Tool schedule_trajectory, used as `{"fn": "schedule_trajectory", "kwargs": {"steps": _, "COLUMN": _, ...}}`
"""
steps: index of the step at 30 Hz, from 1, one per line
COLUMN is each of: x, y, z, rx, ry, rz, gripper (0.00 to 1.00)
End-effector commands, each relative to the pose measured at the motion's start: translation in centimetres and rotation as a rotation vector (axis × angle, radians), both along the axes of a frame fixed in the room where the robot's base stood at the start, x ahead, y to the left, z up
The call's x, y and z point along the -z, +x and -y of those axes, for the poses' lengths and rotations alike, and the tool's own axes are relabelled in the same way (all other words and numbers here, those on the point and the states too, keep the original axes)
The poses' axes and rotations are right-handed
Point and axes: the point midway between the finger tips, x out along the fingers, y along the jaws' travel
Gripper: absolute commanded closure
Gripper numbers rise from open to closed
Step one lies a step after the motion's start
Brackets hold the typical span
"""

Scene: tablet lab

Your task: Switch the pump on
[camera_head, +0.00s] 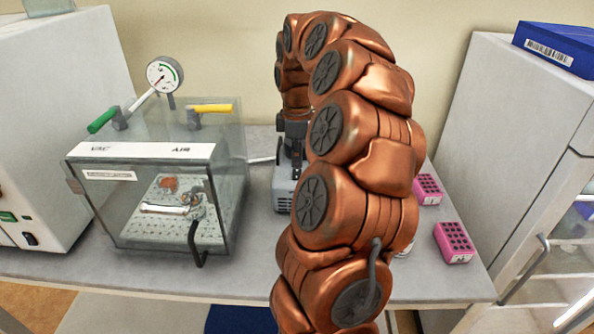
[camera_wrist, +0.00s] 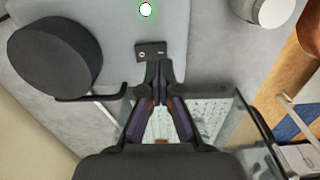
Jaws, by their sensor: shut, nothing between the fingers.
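The pump (camera_head: 284,188) is a grey unit on the bench, mostly hidden behind my copper arm in the head view. In the wrist view its light grey panel (camera_wrist: 178,28) carries a small dark rocker switch (camera_wrist: 151,50) and a white lamp with a green rim (camera_wrist: 145,9). My gripper (camera_wrist: 158,70) is shut and empty, with its fingertips right at the lower edge of the switch. I cannot tell whether they touch it, or which way the rocker is set. My fingertips are not clearly visible in the head view.
A glass vacuum chamber (camera_head: 125,217) with a gauge (camera_head: 164,76), green handle (camera_head: 102,120) and yellow handle (camera_head: 211,109) stands left of the pump. Pink racks (camera_head: 454,243) sit to the right. A black cylinder (camera_wrist: 55,58) is close beside my gripper.

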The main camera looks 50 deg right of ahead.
Motion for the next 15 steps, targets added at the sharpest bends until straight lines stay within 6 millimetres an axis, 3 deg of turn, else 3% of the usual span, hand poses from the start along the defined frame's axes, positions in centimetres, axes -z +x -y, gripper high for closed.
{"fn": "schedule_trajectory", "kwargs": {"steps": 15, "x": -3.4, "y": 0.1, "z": 0.0, "rx": -0.002, "ry": -0.001, "rz": 0.001, "gripper": 1.0}}
